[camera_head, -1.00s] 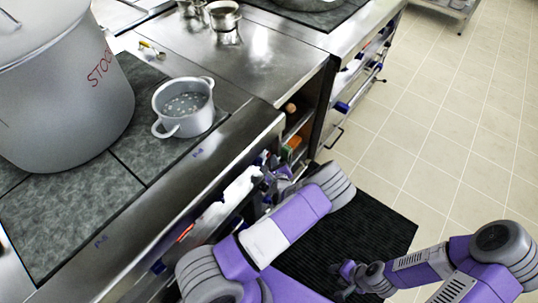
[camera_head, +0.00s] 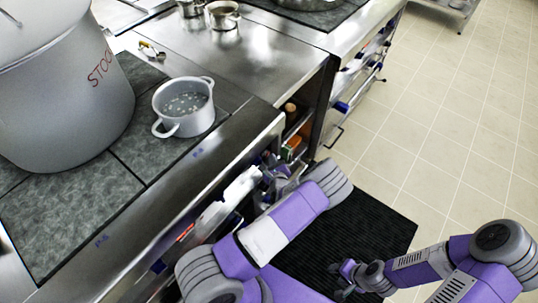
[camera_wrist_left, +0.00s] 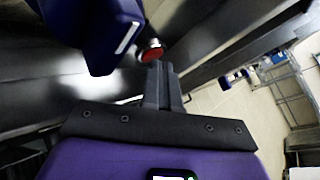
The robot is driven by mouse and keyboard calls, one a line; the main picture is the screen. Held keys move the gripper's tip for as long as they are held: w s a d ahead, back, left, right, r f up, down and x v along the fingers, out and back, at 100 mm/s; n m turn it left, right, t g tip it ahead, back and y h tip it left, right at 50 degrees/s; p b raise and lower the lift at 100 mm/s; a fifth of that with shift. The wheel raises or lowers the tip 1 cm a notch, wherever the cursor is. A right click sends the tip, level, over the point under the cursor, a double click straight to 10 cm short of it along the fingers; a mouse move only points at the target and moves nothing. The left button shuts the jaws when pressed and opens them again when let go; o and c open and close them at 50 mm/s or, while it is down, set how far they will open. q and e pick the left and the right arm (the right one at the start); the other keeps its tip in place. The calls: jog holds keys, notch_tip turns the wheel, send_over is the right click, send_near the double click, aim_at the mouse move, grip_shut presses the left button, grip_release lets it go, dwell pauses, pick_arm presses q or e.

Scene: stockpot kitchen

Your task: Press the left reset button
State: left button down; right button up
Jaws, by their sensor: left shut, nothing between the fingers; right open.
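A round red button (camera_wrist_left: 152,54) with a light metal rim sits on the dark metal front in the left wrist view. My left gripper (camera_wrist_left: 160,70) is shut and empty, its fingertips right at the button and covering part of it. I cannot tell whether they touch. In the head view the left gripper (camera_head: 273,166) is at the stove's front panel, partly hidden by my arm. The button at its tips is not visible there. My right gripper (camera_head: 345,275) is open and low over the dark mat, away from the stove.
A dark blue knob (camera_wrist_left: 90,35) stands close beside the left fingers. On the stove top are a large stockpot (camera_head: 65,95) and a small pot (camera_head: 184,112). A black mat (camera_head: 365,225) lies on the tiled floor, which is clear to the right.

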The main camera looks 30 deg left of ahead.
dwell(0.4)
pick_arm(q)
jog(key=shift+s+d, duration=0.15)
jog(key=shift+d, duration=0.65)
jog(key=shift+d, duration=0.1)
jog(key=d, duration=0.4)
jog(key=shift+s+d+p, duration=0.3)
jog(key=shift+s+d, duration=0.05)
dwell(0.4)
